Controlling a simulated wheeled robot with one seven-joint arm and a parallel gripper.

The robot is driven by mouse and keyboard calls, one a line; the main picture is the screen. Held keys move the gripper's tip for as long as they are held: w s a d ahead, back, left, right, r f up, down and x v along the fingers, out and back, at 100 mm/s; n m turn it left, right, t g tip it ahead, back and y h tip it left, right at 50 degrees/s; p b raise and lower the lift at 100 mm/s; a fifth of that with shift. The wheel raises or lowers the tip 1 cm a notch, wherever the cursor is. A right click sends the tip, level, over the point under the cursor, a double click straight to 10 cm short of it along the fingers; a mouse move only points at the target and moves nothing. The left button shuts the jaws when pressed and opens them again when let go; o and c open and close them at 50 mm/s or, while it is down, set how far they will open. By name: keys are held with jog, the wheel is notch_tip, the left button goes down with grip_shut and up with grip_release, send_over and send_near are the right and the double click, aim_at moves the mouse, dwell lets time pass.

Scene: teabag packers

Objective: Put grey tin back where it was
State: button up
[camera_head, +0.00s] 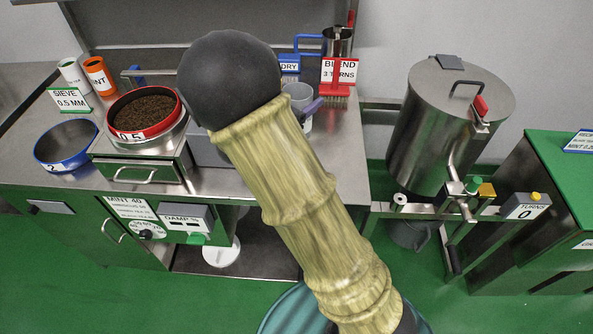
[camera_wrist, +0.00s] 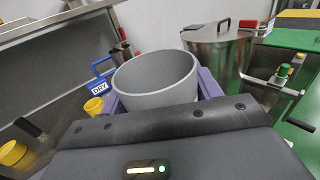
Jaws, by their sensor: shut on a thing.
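The grey tin (camera_wrist: 165,96) is a round, open-topped cup held between the purple fingers of my gripper (camera_wrist: 158,92) in the wrist view. It looks roughly upright, and the part of its inside that shows looks empty. In the head view the grey tin (camera_head: 301,94) shows only partly behind my arm, with a purple finger of my gripper (camera_head: 312,107) against it. It is over the back of the steel counter, near the BLEND sign; I cannot tell whether its base touches anything. My arm hides the counter surface around it.
On the steel counter (camera_head: 345,165) stand a red-rimmed sieve (camera_head: 119,134) of dark leaf, a blue-rimmed sieve (camera_head: 64,168), white (camera_head: 73,74) and orange (camera_head: 99,75) cups, and a BLEND sign (camera_head: 341,71). A large steel drum (camera_head: 430,135) stands right, beyond a gap.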

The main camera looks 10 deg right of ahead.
jog(key=shift+f, duration=0.6)
jog(key=shift+a+r, duration=0.1)
notch_tip(320, 180, down, 6)
jog(key=shift+w+r, duration=0.15)
jog(key=shift+f, duration=0.25)
jog(key=shift+f, duration=0.2)
jog(key=shift+s+f+b, duration=0.2)
jog(key=shift+f+b, duration=0.1)
jog(key=shift+f, duration=1.4)
